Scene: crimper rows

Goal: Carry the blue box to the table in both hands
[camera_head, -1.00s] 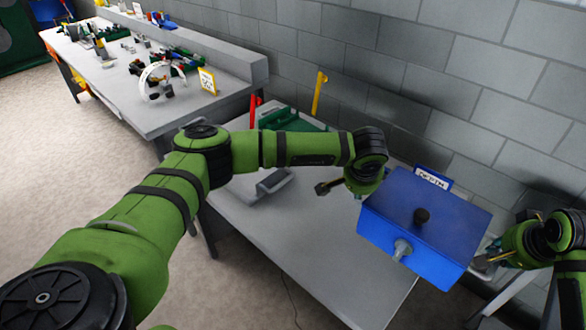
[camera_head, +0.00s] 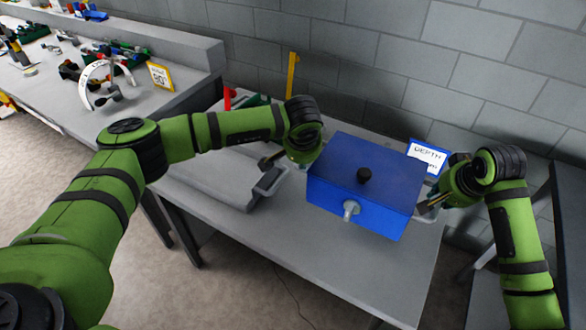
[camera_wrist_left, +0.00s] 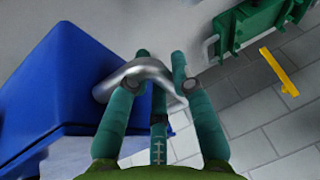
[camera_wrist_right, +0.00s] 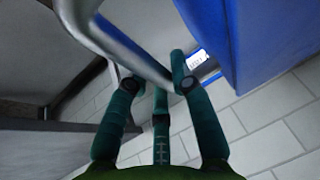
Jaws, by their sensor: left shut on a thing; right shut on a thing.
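The blue box (camera_head: 362,179), with a black knob on its lid and a grey spout on its front, is between my two grippers and over the grey table (camera_head: 262,240). I cannot tell whether its base touches the top. My left gripper (camera_head: 306,158) is shut on the metal handle at the box's left side; this handle (camera_wrist_left: 140,68) shows between the fingers in the left wrist view. My right gripper (camera_head: 436,203) is at the right side, shut on the other handle (camera_wrist_right: 125,50), seen in the right wrist view. The box looks roughly level.
A grey tray-like part (camera_head: 268,183) lies left of the box. A blue-framed sign (camera_head: 427,157) stands behind it. A green case (camera_wrist_left: 255,25), a yellow post (camera_head: 292,77) and a block wall (camera_head: 400,60) are at the back. A cluttered bench (camera_head: 140,100) stands left.

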